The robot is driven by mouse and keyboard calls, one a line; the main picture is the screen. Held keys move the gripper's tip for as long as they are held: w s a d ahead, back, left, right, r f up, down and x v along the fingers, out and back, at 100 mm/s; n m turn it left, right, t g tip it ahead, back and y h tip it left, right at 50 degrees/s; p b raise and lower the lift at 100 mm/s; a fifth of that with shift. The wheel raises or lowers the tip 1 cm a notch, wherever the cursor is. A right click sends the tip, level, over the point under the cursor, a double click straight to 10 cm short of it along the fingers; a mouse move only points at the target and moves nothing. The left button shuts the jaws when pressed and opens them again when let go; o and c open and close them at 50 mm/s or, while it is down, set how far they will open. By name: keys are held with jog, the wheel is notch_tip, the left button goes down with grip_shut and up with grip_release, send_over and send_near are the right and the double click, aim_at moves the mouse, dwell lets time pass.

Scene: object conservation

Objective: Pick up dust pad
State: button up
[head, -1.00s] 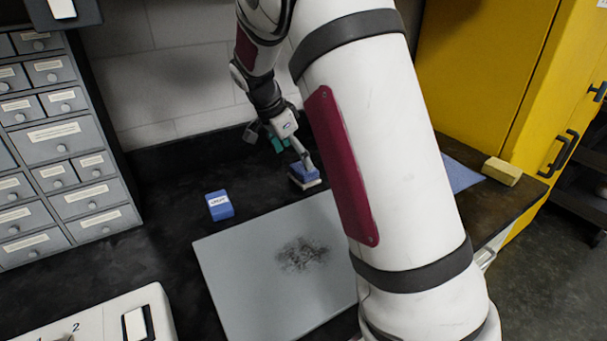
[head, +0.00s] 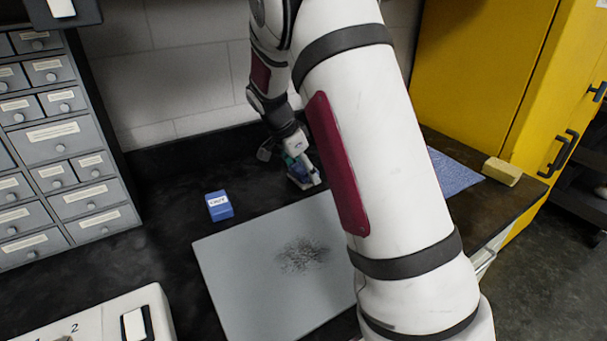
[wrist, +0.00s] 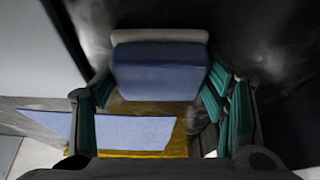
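A pad with a blue top and a pale base (wrist: 160,72), which looks like the dust pad, lies on the dark counter just behind the grey board. In the head view my gripper (head: 303,174) is down over it and hides most of it.
A small blue labelled block (head: 219,206) stands left of my gripper. The grey board (head: 240,255) bears a dark dust patch (head: 302,254). A blue cloth (head: 452,172) and a yellowish block (head: 502,171) lie at the right. Grey drawers (head: 55,140) stand left.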

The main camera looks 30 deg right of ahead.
jog(key=c, duration=0.3)
jog(key=shift+r, duration=0.5)
notch_tip(320, 180, up, 3)
jog(key=shift+s+f, duration=0.1)
jog(key=shift+s, duration=0.05)
jog(key=s+a, duration=0.2)
jog(key=s, duration=0.3)
jog(key=s+a, duration=0.1)
jog(key=s, duration=0.3)
jog(key=s+a+r+p, duration=0.1)
jog(key=s+a, duration=0.1)
jog(key=s, duration=0.3)
jog(key=shift+s+a+r, duration=0.1)
jog(key=shift+s+a, duration=0.25)
